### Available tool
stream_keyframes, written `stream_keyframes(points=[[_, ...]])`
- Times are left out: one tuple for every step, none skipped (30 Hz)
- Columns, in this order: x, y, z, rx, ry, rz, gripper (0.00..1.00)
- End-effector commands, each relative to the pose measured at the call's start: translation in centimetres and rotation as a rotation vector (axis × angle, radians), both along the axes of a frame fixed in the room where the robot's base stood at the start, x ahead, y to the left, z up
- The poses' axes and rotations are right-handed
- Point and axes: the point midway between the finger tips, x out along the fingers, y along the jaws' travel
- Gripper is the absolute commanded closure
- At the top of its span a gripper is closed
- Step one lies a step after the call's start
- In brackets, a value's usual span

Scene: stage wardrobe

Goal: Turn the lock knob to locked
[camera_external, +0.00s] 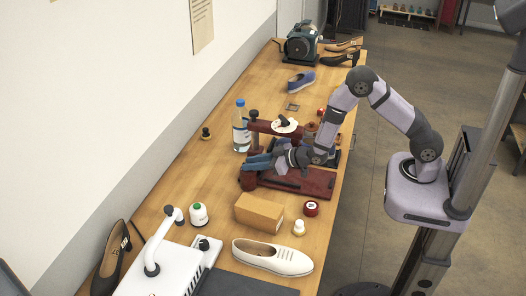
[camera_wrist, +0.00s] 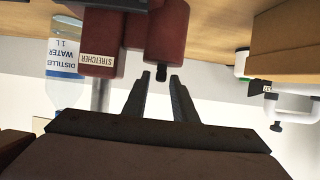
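The red stretcher (camera_external: 318,187) lies on the workbench in the external view. Its label reads STRETCHER in the wrist view (camera_wrist: 96,59). A white disc with a dark knob (camera_external: 284,123) sits on its raised red part; whether this is the lock knob I cannot tell. My gripper (camera_external: 256,162) is low over the left end of the stretcher. In the wrist view my gripper (camera_wrist: 160,76) has its two fingers apart. A small black stub (camera_wrist: 161,73) on a red cylinder shows between the fingertips, with gaps on both sides. Its depth relative to them is unclear.
A water bottle (camera_external: 241,128) stands close to the left of the stretcher. A cardboard box (camera_external: 259,213), a red round tin (camera_external: 311,208) and a white shoe (camera_external: 272,257) lie in front.

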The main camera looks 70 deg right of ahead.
Motion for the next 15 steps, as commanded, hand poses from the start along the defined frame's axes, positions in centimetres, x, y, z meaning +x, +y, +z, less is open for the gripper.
stream_keyframes(points=[[-0.01,0.00,0.01,0.000,0.000,0.000,0.89],[-0.01,0.00,0.01,0.000,0.000,0.000,0.96],[0.00,0.00,0.02,0.000,0.000,0.000,1.00],[0.00,0.00,0.02,0.000,0.000,0.000,1.00],[-0.01,0.00,0.03,0.000,0.000,0.000,1.00],[-0.01,0.01,0.03,0.000,0.000,0.000,1.00],[-0.01,0.01,0.03,0.000,0.000,0.000,1.00],[-0.01,0.01,0.03,0.000,0.000,-0.001,1.00],[-0.01,0.02,0.03,0.000,0.000,-0.002,1.00],[0.00,0.03,0.02,0.000,0.000,-0.003,1.00],[0.00,0.04,0.02,0.000,-0.001,-0.007,1.00],[-0.01,0.05,0.01,0.001,-0.001,-0.011,1.00],[-0.01,0.09,0.01,0.000,-0.001,-0.015,1.00],[-0.01,0.13,0.01,0.000,-0.001,-0.020,1.00],[0.00,0.17,0.00,0.001,-0.001,-0.029,1.00]])
